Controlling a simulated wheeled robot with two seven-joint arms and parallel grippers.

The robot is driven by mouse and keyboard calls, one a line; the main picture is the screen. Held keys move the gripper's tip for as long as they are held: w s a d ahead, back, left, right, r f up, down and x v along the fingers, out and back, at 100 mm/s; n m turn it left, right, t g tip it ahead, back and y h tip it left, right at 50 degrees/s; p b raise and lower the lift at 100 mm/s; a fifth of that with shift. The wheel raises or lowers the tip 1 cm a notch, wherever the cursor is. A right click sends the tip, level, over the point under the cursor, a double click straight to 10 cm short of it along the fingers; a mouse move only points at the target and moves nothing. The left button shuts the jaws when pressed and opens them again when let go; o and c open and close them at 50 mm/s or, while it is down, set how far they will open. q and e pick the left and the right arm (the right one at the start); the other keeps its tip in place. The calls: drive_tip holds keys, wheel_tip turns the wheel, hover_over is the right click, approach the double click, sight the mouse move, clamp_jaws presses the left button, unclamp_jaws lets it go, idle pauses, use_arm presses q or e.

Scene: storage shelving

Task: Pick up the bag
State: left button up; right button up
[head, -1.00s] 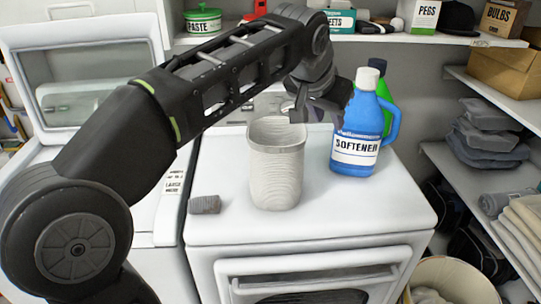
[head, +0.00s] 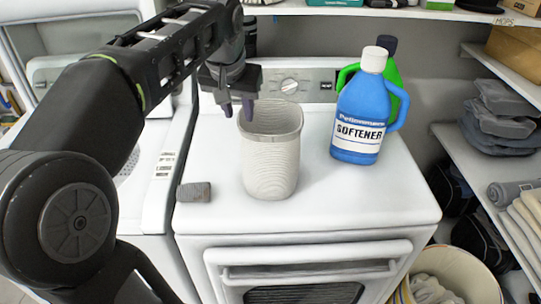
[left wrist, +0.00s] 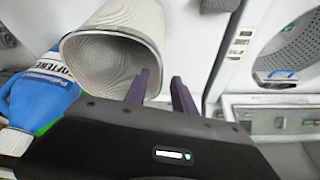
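Dark, bag-like bundles (head: 482,238) sit low at the right, beneath the shelf and beside the dryer; I cannot tell exactly which is the bag. They are partly hidden by the shelf and a round basket. My left gripper (head: 238,112) is over the dryer top, far left of them, pointing down at the rim of a pale ribbed bin (head: 271,165). My right gripper is not in view.
A blue softener bottle (head: 362,110) stands on the dryer (head: 330,205) before a green bottle (head: 396,78). A round basket (head: 462,262) holds cloth. Right shelves hold folded grey cloths (head: 500,115).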

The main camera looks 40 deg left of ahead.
use_arm(q)
drive_tip(key=shift+x, duration=1.3)
drive_tip(key=shift+p+x, duration=0.75)
drive_tip(key=shift+x, duration=1.9)
drive_tip(key=shift+d, duration=0.15)
clamp_jaws()
